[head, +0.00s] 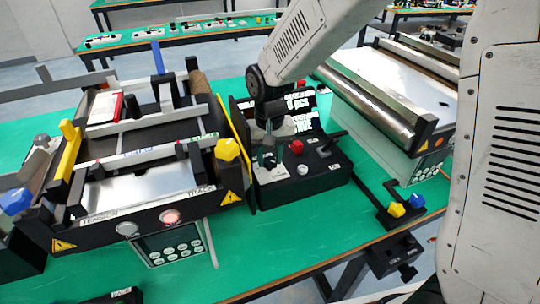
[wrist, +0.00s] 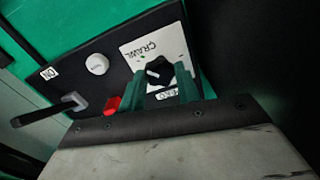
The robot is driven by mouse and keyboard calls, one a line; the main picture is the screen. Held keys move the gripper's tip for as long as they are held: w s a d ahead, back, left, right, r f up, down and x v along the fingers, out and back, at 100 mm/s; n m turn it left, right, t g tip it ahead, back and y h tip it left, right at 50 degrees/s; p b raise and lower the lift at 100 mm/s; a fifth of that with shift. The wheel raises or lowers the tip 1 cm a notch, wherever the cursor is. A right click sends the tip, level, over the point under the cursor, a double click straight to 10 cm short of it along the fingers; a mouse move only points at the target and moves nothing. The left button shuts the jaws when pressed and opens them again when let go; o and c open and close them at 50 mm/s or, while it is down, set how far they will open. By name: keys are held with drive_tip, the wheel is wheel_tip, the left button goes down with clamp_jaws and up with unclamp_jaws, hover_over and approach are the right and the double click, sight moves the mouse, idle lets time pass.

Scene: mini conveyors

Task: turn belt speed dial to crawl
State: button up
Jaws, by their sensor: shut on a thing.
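The belt speed dial (wrist: 157,74) is a small black knob with a white mark, on a white plate (wrist: 133,54) lettered "CRAWL" in the wrist view. The plate lies on the black control box (head: 300,188) in the middle of the head view. My gripper (wrist: 162,84) is shut on the dial, with a greenish finger on each side of it. In the head view my gripper (head: 268,158) comes down on the left part of the box and largely hides the dial. I cannot tell exactly which setting the mark points to.
On the box are a red button (head: 296,147), a white button (head: 302,170) and a black lever (head: 333,140). A conveyor with a yellow knob (head: 227,149) stands close on the left. A roller conveyor (head: 372,108) stands on the right. Green table (head: 255,245) is clear in front.

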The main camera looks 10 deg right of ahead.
sight(270, 161)
drive_tip(key=o, duration=1)
drive_tip(key=shift+c, duration=0.2)
wheel_tip(270, 161, up, 8)
drive_tip(key=shift+f, duration=0.1)
drive_tip(key=s+d+r, duration=0.4)
drive_tip(key=s+d, duration=0.4)
drive_tip(key=s, duration=0.4)
drive_tip(key=s+d+r+t, duration=0.1)
drive_tip(key=s+d+r, duration=0.3)
drive_tip(key=s+d, duration=0.5)
drive_tip(key=s, duration=0.4)
drive_tip(key=shift+s+d+r, duration=0.15)
drive_tip(key=shift+s+r, duration=0.05)
drive_tip(key=shift+s, duration=0.05)
